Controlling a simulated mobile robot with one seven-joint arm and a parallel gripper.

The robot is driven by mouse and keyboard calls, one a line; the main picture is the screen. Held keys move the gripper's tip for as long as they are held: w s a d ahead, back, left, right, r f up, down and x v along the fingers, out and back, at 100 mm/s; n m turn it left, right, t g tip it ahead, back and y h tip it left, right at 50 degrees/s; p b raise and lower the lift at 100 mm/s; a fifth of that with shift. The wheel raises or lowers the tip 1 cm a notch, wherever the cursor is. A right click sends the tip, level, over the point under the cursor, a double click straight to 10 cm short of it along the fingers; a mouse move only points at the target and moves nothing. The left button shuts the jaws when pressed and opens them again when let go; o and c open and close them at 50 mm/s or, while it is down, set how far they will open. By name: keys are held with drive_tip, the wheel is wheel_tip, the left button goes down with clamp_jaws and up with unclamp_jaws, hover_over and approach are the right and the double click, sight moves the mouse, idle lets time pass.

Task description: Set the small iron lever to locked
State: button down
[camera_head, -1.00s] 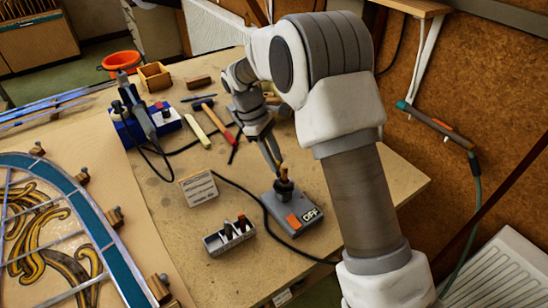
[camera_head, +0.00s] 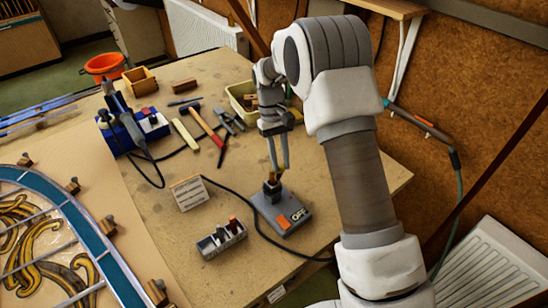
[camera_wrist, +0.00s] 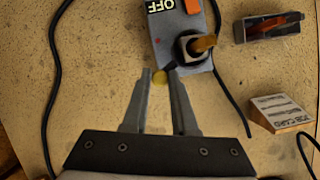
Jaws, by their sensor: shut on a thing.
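The small iron lever (camera_head: 272,186) stands up from the back end of a grey control box (camera_head: 267,208). It has a dark collar and a brownish handle, also seen in the wrist view (camera_wrist: 204,44). The box carries a white-on-black OFF label and an orange patch at its front end. My gripper (camera_head: 279,168) points down at the lever from above and behind.
A job card block (camera_head: 188,193) and a small grey holder (camera_head: 221,240) stand left of the box. A black cable runs around the box. A hammer (camera_head: 203,123), a blue unit (camera_head: 135,130) and a yellow tub (camera_head: 240,95) are farther back. The leaded panel (camera_head: 60,225) lies left.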

drive_tip(key=shift+s+d+m+y, duration=0.35)
drive_tip(key=shift+d+m, duration=0.1)
drive_tip(key=shift+m, duration=0.5)
drive_tip(key=shift+s+d+m+y, duration=0.2)
drive_tip(key=shift+d+m+y, duration=0.15)
drive_tip(key=shift+m, duration=0.55)
drive_tip(key=shift+s+d+m+y, duration=0.3)
drive_tip(key=shift+d+m, duration=0.2)
drive_tip(key=shift+m, duration=0.45)
drive_tip(key=c, duration=0.7)
unclamp_jaws()
drive_tip(key=p+v, duration=0.1)
drive_tip(key=v, duration=1.6)
drive_tip(key=shift+d+r, duration=0.15)
drive_tip(key=shift+r, duration=0.1)
